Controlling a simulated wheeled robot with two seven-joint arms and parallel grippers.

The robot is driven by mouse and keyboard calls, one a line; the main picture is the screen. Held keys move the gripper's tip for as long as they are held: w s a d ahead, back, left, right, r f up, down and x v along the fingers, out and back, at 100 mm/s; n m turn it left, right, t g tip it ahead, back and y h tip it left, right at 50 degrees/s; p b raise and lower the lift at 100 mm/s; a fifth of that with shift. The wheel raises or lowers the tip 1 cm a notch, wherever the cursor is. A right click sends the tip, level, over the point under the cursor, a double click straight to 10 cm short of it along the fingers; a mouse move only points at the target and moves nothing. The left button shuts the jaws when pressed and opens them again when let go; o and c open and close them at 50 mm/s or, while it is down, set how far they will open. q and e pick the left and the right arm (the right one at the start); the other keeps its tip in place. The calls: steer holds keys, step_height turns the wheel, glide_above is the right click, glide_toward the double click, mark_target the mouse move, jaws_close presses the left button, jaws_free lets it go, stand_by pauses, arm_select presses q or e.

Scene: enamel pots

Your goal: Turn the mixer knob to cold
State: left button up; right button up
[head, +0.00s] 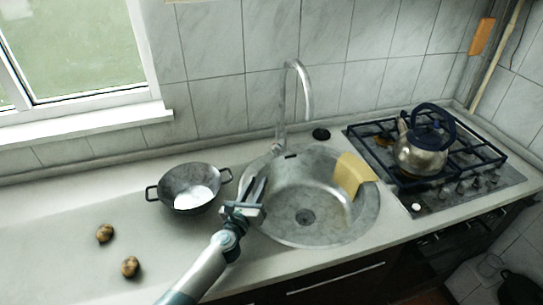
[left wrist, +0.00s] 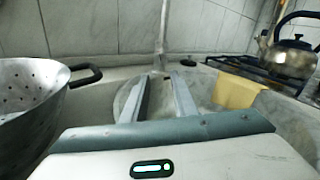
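The mixer tap (head: 299,92) stands behind the round steel sink (head: 345,231), its tall spout curving at the top. Its small knob (head: 278,147) seems to sit low at the left of the tap's base; which way it is turned is too small to tell. In the left wrist view the tap's column (left wrist: 163,35) rises straight ahead beyond the fingers. My left gripper (head: 259,184) is over the sink's left edge, in front of the tap and apart from it. Its fingers (left wrist: 161,78) are parted with nothing between them. My right gripper is not in view.
A colander (head: 176,187) stands close left of my left gripper. A yellow cloth or sponge (head: 351,174) hangs on the sink's right rim. A kettle (head: 417,158) is on the hob (head: 468,187). Potatoes (head: 130,267) lie at the left. A black plug (head: 321,134) lies behind the sink.

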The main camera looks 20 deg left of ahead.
mark_target(273, 152)
arm_select(q)
steer(key=w+b, duration=0.3)
steer(key=w, duration=1.2)
steer(key=shift+w+b, duration=0.3)
steer(key=shift+w, duration=0.05)
jaws_close()
